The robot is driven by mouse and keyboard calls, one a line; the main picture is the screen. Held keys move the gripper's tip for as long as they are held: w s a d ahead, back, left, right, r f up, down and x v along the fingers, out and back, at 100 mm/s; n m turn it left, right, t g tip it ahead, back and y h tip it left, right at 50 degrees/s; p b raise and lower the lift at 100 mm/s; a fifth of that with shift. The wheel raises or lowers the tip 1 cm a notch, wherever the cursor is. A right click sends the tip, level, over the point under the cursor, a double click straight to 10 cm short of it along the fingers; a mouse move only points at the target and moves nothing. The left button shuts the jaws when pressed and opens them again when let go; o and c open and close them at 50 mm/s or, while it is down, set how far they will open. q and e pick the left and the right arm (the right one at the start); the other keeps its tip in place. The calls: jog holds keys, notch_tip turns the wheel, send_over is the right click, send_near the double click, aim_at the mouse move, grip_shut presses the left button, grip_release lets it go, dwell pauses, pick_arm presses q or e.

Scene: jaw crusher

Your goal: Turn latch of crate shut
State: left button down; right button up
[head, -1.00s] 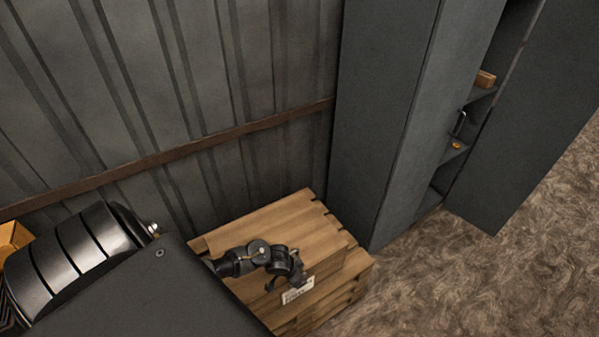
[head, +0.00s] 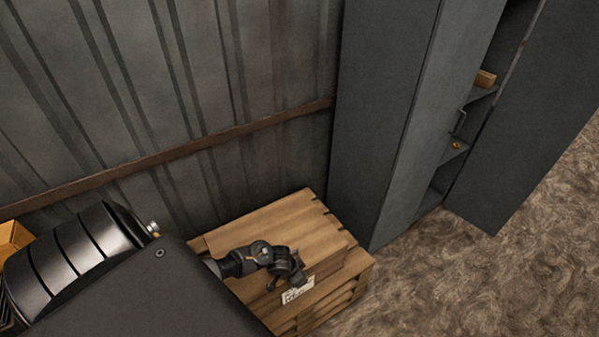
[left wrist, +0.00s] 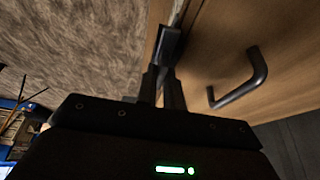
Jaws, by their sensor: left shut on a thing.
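The wooden crate (head: 290,225) stands on the floor against the metal wall, its slatted lid down. My left gripper (head: 298,277) is at the crate's front edge, just above a white label (head: 298,291). The left wrist view shows its fingers (left wrist: 164,80) shut on a small dark latch (left wrist: 169,45) at the edge of the crate's wood. A dark bar handle (left wrist: 240,82) is on the wood beside the fingers, apart from them. The latch is hidden by the gripper in the head view. My right gripper is not in view.
A tall grey cabinet (head: 385,120) with an open door (head: 525,120) stands right of the crate. An orange-brown box (head: 12,238) is at the far left. The brown patterned floor (head: 450,280) is clear in front of the cabinet.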

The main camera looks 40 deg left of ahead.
pick_arm(q)
jog(key=shift+m, duration=0.3)
jog(key=m+g+h+b, duration=0.1)
jog(key=m, duration=0.2)
jog(key=shift+a+f+m, duration=0.1)
jog(key=shift+a+m, duration=0.05)
jog(key=shift+m, duration=0.25)
jog(key=m+b, duration=0.1)
jog(key=m, duration=0.1)
jog(key=m+g+h+b, duration=0.1)
jog(key=m+b, duration=0.1)
jog(key=shift+w+f+m, duration=0.1)
jog(key=shift+w+m, duration=0.1)
jog(key=shift+m, duration=0.1)
jog(key=m+g+b, duration=0.1)
jog(key=m+b, duration=0.1)
jog(key=m+g+h+b, duration=0.1)
jog(key=m+b, duration=0.2)
jog(key=shift+w, duration=0.1)
jog(key=shift+m+g+b, duration=0.9)
jog(key=shift+m+b, duration=0.85)
jog(key=shift+m, duration=0.25)
jog(key=c, duration=1.5)
grip_release()
jog(key=shift+r, duration=0.2)
